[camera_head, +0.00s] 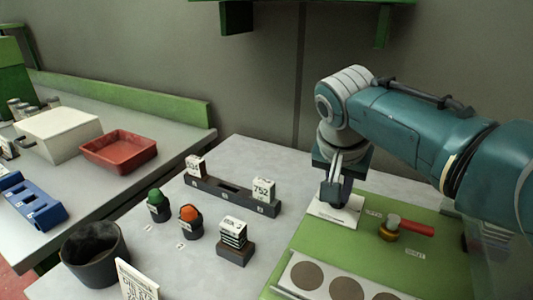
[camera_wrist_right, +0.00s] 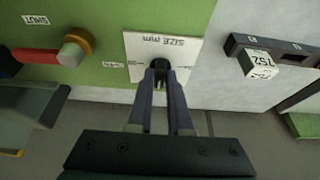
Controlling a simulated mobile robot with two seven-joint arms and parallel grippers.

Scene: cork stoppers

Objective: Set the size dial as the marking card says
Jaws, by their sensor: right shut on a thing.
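The size dial is a white plate marked "SIZE mm" (camera_wrist_right: 185,55) with a dark knob (camera_wrist_right: 160,66). The plate also shows on the green panel in the head view (camera_head: 322,212). My right gripper (camera_wrist_right: 160,76) is shut on the knob, its fingers on either side of it. In the head view the right gripper (camera_head: 335,192) points down over the plate and hides most of the knob. The knob's setting cannot be read. A white card with printed lines (camera_head: 137,281) stands at the bottom edge, partly cut off; its text is too small to read. My left gripper is not in view.
Beside the dial is a red-handled valve (camera_head: 414,228). A grey rack (camera_head: 220,197) holds a block marked "752" (camera_head: 263,190). Green (camera_head: 154,198) and orange (camera_head: 189,213) topped pots, a stamp block (camera_head: 233,232) and a dark bucket (camera_head: 93,262) stand leftward.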

